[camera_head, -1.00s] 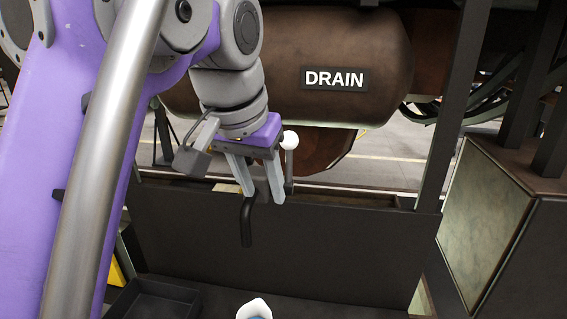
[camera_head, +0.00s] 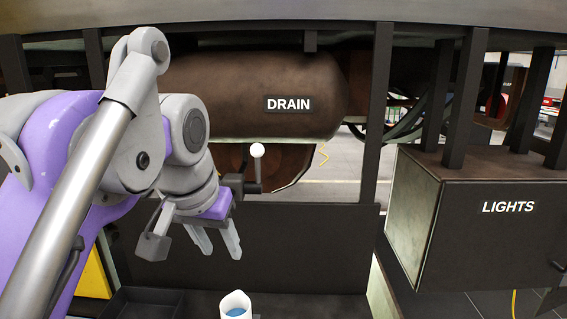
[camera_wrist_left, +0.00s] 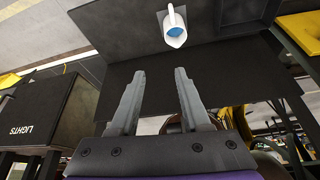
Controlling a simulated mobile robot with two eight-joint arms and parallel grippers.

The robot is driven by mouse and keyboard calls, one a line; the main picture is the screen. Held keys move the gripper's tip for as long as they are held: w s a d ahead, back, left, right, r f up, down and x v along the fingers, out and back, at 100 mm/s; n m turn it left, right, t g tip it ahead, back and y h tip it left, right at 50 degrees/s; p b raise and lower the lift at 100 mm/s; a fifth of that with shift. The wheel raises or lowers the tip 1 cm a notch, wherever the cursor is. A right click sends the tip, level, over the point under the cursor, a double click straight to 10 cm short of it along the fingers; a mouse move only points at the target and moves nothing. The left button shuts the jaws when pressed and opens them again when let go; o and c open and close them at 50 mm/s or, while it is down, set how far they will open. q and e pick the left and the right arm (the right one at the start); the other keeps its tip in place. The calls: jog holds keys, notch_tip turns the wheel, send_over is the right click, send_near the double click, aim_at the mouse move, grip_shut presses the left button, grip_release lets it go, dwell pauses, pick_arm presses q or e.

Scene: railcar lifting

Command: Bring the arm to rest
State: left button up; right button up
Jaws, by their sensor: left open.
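My left gripper (camera_head: 222,252) is open and empty, fingers pointing down, in front of a dark panel (camera_head: 310,245). It also shows in the left wrist view (camera_wrist_left: 160,75), with nothing between its fingers. A white-knobbed lever (camera_head: 257,151) stands upright just above and right of the gripper, behind the wrist; its lower part is partly hidden. The brown tank (camera_head: 300,85) labelled DRAIN is behind and above. My right gripper is not in view.
A dark box (camera_head: 500,240) labelled LIGHTS is at the right, beyond a dark upright post (camera_head: 379,110). A shallow dark tray (camera_head: 150,302) lies at the lower left, beside a yellow part (camera_head: 95,275). The railcar underside runs along the top.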

pick_arm(q)
jog(key=s+a+f, duration=0.2)
jog(key=s+f, duration=0.1)
jog(key=f, duration=0.9)
jog(key=s+a+f+n+t, duration=0.1)
jog(key=s+a+f, duration=0.2)
jog(key=f, duration=1)
jog(key=s+a+f+n+y, duration=0.1)
jog(key=s+a+f, duration=0.1)
jog(key=f, duration=1)
jog(key=shift+s+a+f+t, duration=0.3)
jog(key=shift+s+a, duration=0.1)
jog(key=shift+s, duration=0.25)
